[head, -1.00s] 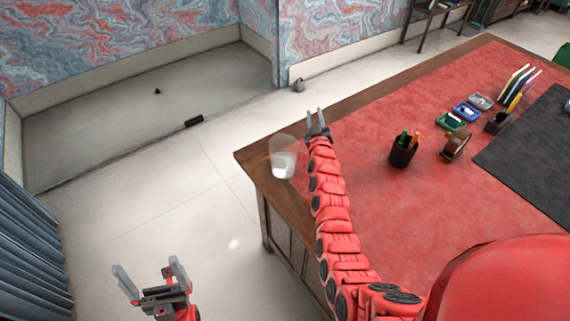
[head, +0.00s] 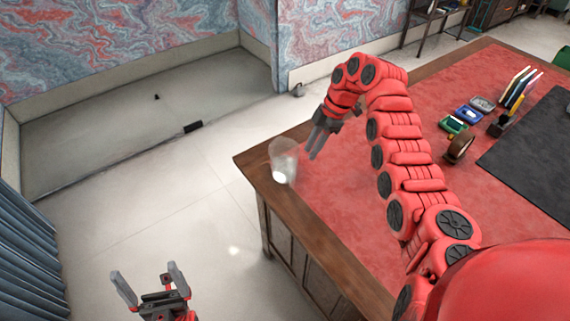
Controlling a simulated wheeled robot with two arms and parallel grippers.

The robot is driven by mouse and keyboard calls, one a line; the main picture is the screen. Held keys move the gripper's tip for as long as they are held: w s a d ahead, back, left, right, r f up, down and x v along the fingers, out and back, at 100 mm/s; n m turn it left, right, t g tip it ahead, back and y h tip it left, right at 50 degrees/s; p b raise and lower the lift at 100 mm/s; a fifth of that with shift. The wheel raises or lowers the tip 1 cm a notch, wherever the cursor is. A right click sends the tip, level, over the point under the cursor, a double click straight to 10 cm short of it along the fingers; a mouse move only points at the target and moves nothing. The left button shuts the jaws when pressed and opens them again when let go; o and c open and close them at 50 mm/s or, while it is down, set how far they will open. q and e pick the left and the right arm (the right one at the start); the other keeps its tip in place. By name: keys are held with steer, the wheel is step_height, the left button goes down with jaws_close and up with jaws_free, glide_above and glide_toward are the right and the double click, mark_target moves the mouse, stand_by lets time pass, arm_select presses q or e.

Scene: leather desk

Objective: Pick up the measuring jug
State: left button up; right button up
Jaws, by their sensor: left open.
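The measuring jug (head: 283,160) is a clear, translucent cup shape with a white lower part. It stands upright near the left corner of the desk. My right gripper (head: 312,154) is just to the right of the jug, pointing down and left, its fingers slightly apart and empty. It looks apart from the jug. My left gripper (head: 148,281) is open and empty at the lower left, over the floor and away from the desk.
The desk (head: 335,205) has a red leather top with a wooden border (head: 262,182). A tape dispenser (head: 459,148), small trays (head: 468,113) and a dark mat (head: 535,145) lie at the right. The leather between jug and arm is clear.

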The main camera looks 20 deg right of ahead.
glide_toward(292, 186)
steer(key=a+x, duration=0.1)
steer(key=x, duration=0.2)
steer(key=p+x, duration=0.2)
steer(key=x, duration=0.2)
steer(key=shift+w+f, duration=0.1)
steer(key=shift+f, duration=0.55)
steer(key=c, duration=0.4)
jaws_close()
steer(key=shift+a, duration=0.1)
stand_by(0.4)
